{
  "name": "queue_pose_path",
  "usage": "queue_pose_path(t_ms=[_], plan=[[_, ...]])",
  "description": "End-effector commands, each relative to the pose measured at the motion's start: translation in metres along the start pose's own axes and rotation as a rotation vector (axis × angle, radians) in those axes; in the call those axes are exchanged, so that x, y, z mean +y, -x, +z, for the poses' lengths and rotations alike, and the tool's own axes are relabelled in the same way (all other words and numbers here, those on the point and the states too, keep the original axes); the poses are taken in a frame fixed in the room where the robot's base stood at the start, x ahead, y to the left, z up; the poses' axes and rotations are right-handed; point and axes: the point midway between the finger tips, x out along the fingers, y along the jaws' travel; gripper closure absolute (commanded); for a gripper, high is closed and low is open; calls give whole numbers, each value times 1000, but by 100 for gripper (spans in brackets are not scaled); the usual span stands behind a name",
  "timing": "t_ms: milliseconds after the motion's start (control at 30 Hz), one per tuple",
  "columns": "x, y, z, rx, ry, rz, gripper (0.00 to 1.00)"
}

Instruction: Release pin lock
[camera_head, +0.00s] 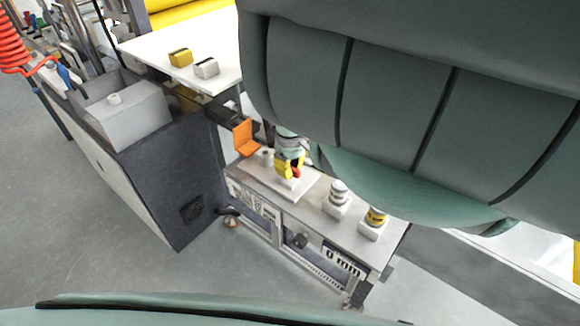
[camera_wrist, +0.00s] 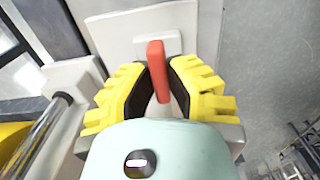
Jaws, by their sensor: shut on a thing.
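The red pin lock (camera_wrist: 156,68) is a narrow upright piece in front of a white block (camera_wrist: 140,32) in the wrist view. My gripper (camera_wrist: 160,88) has yellow ribbed fingers with dark pads, and they are shut on the red piece from both sides. In the head view, my gripper (camera_head: 289,165) is low over a white plate on the bench, with a bit of red (camera_head: 296,173) showing at the fingers.
The white-topped bench (camera_head: 320,215) carries two small fixtures (camera_head: 338,195) (camera_head: 374,220) to the right. An orange part (camera_head: 245,138) stands close on the left. A dark machine cabinet (camera_head: 180,170) is further left. A metal rod (camera_wrist: 40,130) lies left in the wrist view. Grey floor (camera_head: 100,245) is open.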

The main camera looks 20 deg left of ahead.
Motion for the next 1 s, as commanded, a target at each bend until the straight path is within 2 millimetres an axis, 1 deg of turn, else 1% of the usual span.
queue_pose_path(t_ms=[300,333,600,867,1000], plan=[[1,0,0,2,3,2,100],[1,0,0,1,3,2,83],[0,0,0,0,2,1,55],[0,0,0,0,1,1,55],[1,7,-1,3,1,2,55]])
